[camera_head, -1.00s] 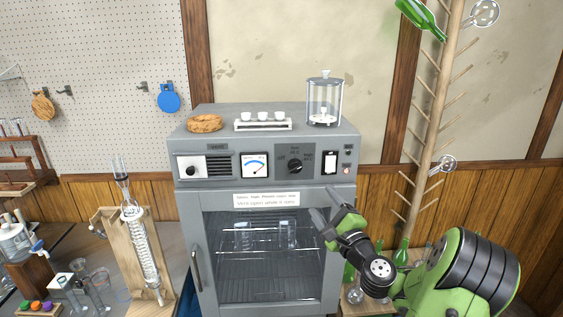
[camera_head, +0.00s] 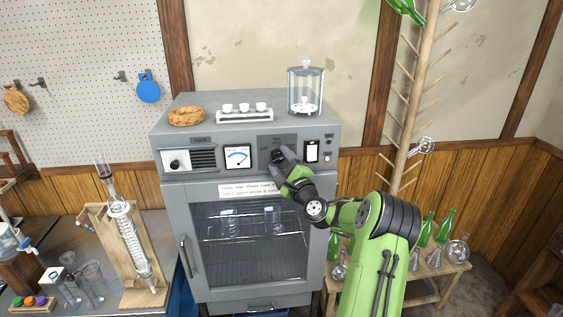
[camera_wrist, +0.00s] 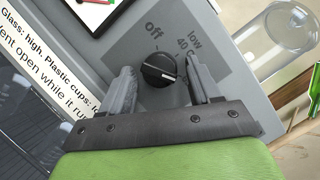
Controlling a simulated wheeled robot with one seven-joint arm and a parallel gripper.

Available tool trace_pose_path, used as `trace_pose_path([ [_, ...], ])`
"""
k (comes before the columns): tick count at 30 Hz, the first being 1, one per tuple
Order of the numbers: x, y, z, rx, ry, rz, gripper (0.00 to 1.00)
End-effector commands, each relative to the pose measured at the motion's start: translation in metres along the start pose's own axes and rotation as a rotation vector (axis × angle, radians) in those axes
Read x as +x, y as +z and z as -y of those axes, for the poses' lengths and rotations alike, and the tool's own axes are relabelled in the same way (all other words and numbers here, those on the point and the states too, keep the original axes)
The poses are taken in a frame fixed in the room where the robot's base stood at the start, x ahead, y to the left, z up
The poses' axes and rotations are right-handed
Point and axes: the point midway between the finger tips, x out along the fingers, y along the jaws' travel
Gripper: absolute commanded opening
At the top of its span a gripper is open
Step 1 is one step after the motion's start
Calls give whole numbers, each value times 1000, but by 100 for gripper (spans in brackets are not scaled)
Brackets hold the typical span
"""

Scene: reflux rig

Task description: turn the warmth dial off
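The warmth dial (camera_wrist: 158,70) is a round black knob on a grey panel, with "off" and "low 40 C" printed above it in the wrist view. A pale mark on the knob points to the lower right there, away from the "off" label. My gripper (camera_wrist: 160,66) is open, with one finger on each side of the knob; small gaps seem to show, and I cannot tell if either finger touches it. In the head view my gripper (camera_head: 284,160) is at the oven's upper front and mostly hides the dial. The grey oven (camera_head: 178,215) has its glass door shut.
A white rocker switch (camera_head: 311,151) is right of the dial and a gauge (camera_head: 237,157) is left of it. A glass jar (camera_head: 305,92), a white rack (camera_head: 245,116) and a cork ring (camera_head: 186,116) stand on top. A wooden bottle tree (camera_head: 410,110) rises at right.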

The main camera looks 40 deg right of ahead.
Motion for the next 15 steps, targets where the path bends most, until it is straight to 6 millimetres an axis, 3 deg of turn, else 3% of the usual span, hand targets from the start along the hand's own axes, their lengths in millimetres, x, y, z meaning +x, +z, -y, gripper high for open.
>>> trace_pose_path([
  [1, 0, 0, 0, 0, 0, 0, 54],
  [9, 0, 0, 0, -1, 1, 0, 12],
  [15, 0, 0, 0, -12, 5, 1, 12],
])
